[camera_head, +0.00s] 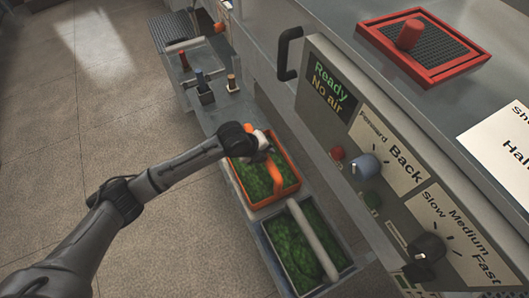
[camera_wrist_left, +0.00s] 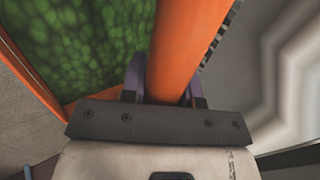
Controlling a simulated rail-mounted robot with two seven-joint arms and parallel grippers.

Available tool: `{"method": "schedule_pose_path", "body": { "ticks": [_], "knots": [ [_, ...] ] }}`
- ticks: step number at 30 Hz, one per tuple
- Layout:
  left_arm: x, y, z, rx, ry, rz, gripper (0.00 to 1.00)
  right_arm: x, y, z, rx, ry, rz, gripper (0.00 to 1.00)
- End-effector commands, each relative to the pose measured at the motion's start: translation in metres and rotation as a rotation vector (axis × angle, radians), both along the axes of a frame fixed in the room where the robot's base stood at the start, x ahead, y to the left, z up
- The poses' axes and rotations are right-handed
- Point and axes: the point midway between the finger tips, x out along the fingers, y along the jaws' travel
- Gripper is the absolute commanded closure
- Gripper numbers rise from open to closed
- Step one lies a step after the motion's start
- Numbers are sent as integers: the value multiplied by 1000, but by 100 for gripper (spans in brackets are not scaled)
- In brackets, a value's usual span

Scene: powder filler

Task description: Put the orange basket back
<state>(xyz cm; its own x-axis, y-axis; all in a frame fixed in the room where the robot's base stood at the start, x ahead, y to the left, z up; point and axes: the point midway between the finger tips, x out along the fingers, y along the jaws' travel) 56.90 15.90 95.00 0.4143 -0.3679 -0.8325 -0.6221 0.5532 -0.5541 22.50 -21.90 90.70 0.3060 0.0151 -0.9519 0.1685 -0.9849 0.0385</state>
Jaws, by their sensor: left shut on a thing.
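The orange basket (camera_head: 253,203) has an orange rim and handle and is filled with green pieces. In the head view it sits at the low ledge beside the machine, just behind a second, grey-handled basket. I cannot tell whether it rests on the ledge or hangs just above it. My left gripper (camera_head: 266,148) is at the far end of its handle. In the left wrist view the orange handle (camera_wrist_left: 178,45) runs between the two purple-grey fingers of the gripper (camera_wrist_left: 165,85), which is shut on it. My right gripper is not in view.
The basket with the grey handle (camera_head: 313,238) and green pieces stands close in front. Small levers and knobs (camera_head: 204,90) are on the ledge behind. The machine's control panel (camera_head: 385,170) rises on the right. The floor (camera_head: 80,130) on the left is clear.

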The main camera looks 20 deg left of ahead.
Motion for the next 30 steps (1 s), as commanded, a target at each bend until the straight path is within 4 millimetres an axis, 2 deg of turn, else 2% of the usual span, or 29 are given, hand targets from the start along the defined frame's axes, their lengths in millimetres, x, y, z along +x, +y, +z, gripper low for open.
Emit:
{"method": "schedule_pose_path", "body": {
  "ticks": [3, 10, 11, 18, 26, 30],
  "knots": [
    [1, -1, -7, -3, -4, 0, 100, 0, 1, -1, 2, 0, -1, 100],
    [1, -1, -7, -3, -4, -1, 100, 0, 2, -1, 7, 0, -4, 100],
    [0, 0, -9, -1, -1, 0, 68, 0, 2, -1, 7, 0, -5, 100],
    [0, 0, -8, -1, -1, 0, 46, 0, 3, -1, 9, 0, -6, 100],
    [0, 0, -7, -1, -1, 0, 46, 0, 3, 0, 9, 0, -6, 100],
    [-5, 5, 4, 0, -3, 0, 46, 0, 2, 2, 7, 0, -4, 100]
  ]
}}
